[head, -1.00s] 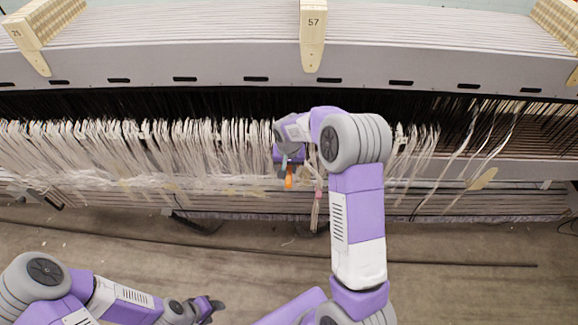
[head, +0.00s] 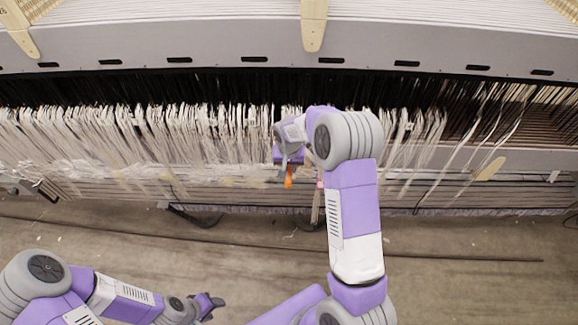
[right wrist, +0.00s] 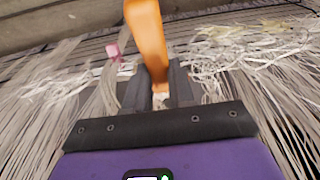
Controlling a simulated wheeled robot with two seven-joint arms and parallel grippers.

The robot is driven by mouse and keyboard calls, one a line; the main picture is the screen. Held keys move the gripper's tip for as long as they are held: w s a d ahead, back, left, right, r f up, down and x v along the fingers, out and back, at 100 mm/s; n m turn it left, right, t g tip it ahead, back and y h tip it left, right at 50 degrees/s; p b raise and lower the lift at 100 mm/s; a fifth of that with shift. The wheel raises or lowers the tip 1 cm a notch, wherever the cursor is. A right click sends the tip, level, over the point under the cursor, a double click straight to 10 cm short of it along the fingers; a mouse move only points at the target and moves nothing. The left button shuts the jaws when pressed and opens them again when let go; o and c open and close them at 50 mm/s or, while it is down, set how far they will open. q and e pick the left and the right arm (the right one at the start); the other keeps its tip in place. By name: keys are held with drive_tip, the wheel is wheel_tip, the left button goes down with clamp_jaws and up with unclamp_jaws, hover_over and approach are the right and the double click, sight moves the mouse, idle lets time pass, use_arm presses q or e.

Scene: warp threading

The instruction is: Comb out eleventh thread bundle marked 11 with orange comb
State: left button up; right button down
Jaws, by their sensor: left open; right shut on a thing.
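The orange comb (right wrist: 148,38) is held between the fingers of my right gripper (right wrist: 158,85) in the right wrist view. In the head view the comb (head: 289,179) shows as a small orange piece below my right gripper (head: 288,160), in front of the hanging white threads (head: 180,140). A pink tag (right wrist: 114,51) hangs on a strand left of the comb in the right wrist view. I cannot read any number 11 on a bundle. My left gripper (head: 212,303) is open and empty above the floor at the lower left, apart from the threads.
A long grey beam (head: 200,45) with dark slots runs across the top. Wooden markers (head: 313,25) hang over its edge. Thin rails (head: 110,185) run below the threads. Looser strands hang at the right around a tan wooden piece (head: 490,168). The floor (head: 480,265) in front is mostly bare.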

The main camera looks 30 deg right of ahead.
wheel_tip(320, 180, down, 10)
drive_tip(key=b, duration=0.7)
drive_tip(key=shift+w, duration=0.1)
drive_tip(key=s+a, duration=0.2)
drive_tip(key=s, duration=0.1)
drive_tip(key=shift+s, duration=0.25)
idle(0.4)
wheel_tip(320, 180, up, 25)
drive_tip(key=w+d+p, duration=0.1)
drive_tip(key=w+p, duration=0.1)
drive_tip(key=p, duration=1.6)
drive_tip(key=shift+p, duration=0.3)
drive_tip(key=shift+d+f, duration=0.1)
